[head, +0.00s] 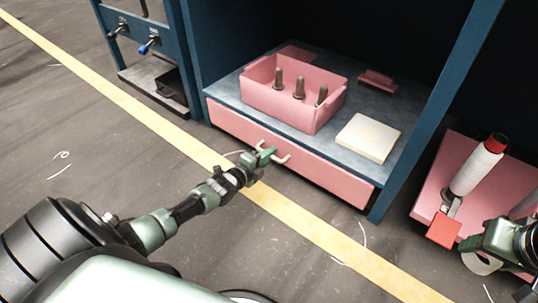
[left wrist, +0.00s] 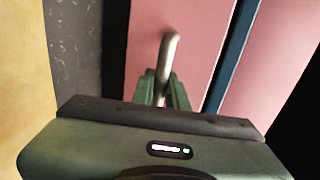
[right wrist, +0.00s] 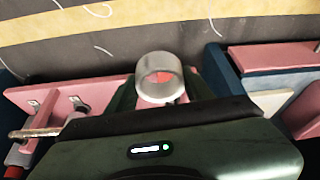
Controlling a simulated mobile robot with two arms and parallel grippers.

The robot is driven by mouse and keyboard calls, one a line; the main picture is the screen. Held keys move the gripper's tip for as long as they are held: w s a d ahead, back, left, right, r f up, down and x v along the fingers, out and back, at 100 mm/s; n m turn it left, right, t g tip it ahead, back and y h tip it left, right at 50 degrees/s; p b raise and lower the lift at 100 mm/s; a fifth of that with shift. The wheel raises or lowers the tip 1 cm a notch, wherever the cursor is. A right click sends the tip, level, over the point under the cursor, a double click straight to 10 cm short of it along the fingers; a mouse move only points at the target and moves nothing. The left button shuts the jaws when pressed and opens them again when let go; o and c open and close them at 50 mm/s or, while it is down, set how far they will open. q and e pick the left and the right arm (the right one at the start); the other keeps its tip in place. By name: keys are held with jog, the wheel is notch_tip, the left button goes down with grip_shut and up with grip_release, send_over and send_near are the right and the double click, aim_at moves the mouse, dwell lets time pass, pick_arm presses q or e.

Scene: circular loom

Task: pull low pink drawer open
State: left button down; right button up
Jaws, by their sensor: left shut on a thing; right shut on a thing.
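The low pink drawer (head: 335,178) is a long pink front under the blue-grey shelf of the dark blue cabinet. It looks shut or nearly so. A pale bent handle (head: 283,159) stands out from its front. My left gripper (head: 262,157) is shut on this handle, and the left wrist view shows the handle (left wrist: 170,50) rising from between the fingers (left wrist: 161,88) beside the pink front (left wrist: 190,35). My right gripper (head: 487,248) is at the far right, shut on a whitish ring (right wrist: 155,75), away from the drawer.
On the shelf stand a pink bin (head: 265,97) with several dark pegs, a cream block (head: 368,138) and a small pink piece (head: 376,80). A pink rack (head: 435,182) with a red-capped white bobbin (head: 478,168) is at right. The floor with its yellow stripe (head: 300,222) is clear before the drawer.

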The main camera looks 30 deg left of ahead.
dwell(0.3)
pick_arm(q)
jog(key=f+p+v, duration=0.2)
jog(key=p+v, duration=0.4)
jog(key=v, duration=0.5)
jog(key=s+f+p+v, duration=0.1)
jog(key=f+p+v, duration=0.1)
jog(key=p+v, duration=0.4)
jog(key=shift+f+v, duration=0.35)
jog(key=shift+v, duration=2.4)
jog(key=shift+a, duration=0.15)
jog(key=c, duration=1.4)
grip_release()
jog(key=shift+c, duration=0.2)
